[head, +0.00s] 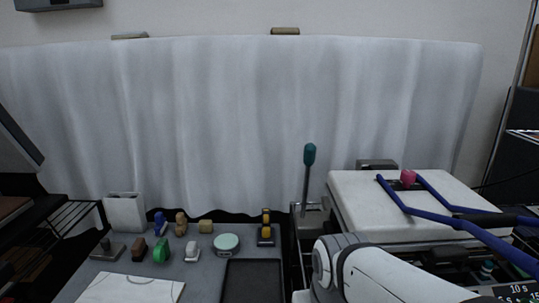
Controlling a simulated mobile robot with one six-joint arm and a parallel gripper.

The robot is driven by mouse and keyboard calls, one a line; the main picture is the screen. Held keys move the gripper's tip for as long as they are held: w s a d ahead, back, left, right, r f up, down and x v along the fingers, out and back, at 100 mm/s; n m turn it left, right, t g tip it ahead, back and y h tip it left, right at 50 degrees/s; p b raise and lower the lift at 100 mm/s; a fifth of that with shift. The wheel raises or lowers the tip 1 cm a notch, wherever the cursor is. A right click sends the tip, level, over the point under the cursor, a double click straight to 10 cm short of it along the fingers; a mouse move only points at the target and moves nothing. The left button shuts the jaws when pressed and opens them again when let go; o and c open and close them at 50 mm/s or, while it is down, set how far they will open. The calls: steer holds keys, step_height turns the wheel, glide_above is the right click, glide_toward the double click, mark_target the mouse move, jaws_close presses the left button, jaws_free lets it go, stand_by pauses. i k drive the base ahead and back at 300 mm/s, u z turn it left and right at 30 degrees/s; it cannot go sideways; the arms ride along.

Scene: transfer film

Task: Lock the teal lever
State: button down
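The teal lever (309,155) stands nearly upright right of the middle, with a teal grip on top of a thin grey rod. Its rod goes down to a small grey metal base (312,217) at the left side of a white press-like block. The lever's foot is partly hidden, and I cannot tell whether it is latched. White links of my own arm show at the bottom, right of the middle, in front of the block. My gripper is not in view, and nothing is seen touching the lever.
The white block (350,195) carries a blue tubular frame (432,208) with a pink knob (408,177). A grey table (205,275) at left holds several small stamps and blocks, a round mint-topped tin (227,244) and a dark tray (252,280). A white curtain (200,120) hangs behind.

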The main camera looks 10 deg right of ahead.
mark_target(309, 154)
steer(key=u, duration=0.1)
steer(key=k, duration=0.35)
steer(key=z, duration=1.4)
steer(key=k, duration=1.3)
steer(key=u, duration=1.55)
steer(key=i, duration=1.65)
steer(key=u, duration=0.05)
